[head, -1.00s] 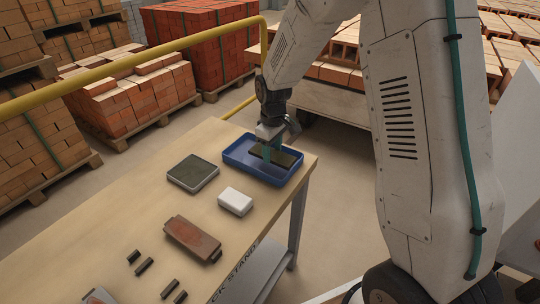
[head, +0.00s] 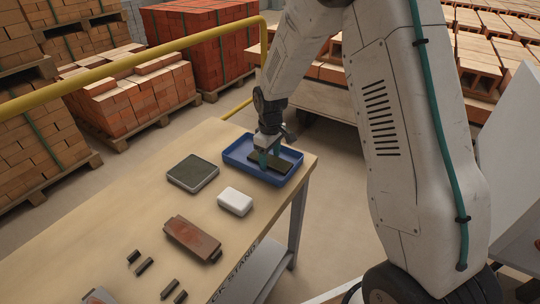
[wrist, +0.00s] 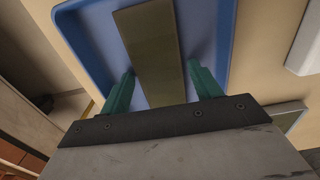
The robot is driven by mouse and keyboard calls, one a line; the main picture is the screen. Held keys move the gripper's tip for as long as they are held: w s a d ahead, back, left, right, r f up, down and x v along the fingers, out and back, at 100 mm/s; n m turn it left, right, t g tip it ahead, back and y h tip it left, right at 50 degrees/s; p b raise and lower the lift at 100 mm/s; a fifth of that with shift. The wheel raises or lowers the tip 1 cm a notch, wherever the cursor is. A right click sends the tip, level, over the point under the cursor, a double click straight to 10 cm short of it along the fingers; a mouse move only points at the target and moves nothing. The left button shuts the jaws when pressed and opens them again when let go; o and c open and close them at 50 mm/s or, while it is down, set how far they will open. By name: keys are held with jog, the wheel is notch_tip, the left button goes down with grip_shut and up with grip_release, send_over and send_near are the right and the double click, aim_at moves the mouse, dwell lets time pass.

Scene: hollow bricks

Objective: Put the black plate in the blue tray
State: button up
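The black plate (head: 281,166), long and dark, lies inside the blue tray (head: 234,160) at the far right of the table. It also shows in the wrist view (wrist: 155,45), flat over the tray's blue floor (wrist: 105,40). My gripper (head: 264,162) is down at the plate inside the tray. In the wrist view its two green fingers (wrist: 160,80) stand on either side of the plate, with narrow gaps between fingers and plate. The near end of the plate is hidden behind my gripper body.
On the table (head: 130,215) are a dark square pad in a grey frame (head: 193,173), a white block (head: 235,202), a reddish-brown brick-like piece (head: 192,238) and several small dark bars (head: 144,265). A yellow rail (head: 130,60) and brick pallets stand behind.

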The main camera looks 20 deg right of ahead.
aim_at(270, 160)
jog(key=shift+o, duration=0.2)
jog(key=shift+r, duration=0.15)
notch_tip(270, 160, up, 12)
jog(key=shift+r, duration=0.15)
jog(key=s+r+m, duration=0.2)
jog(key=s+r, duration=0.6)
jog(key=s, duration=0.1)
jog(key=s+r+m, duration=0.2)
jog(key=s, duration=1.1)
jog(key=s+d+r+m+t, duration=0.1)
jog(key=s+r+m, duration=0.2)
jog(key=s, duration=1)
jog(key=shift+s+d+r, duration=0.15)
jog(key=shift+s+r, duration=0.1)
jog(key=shift+s, duration=0.15)
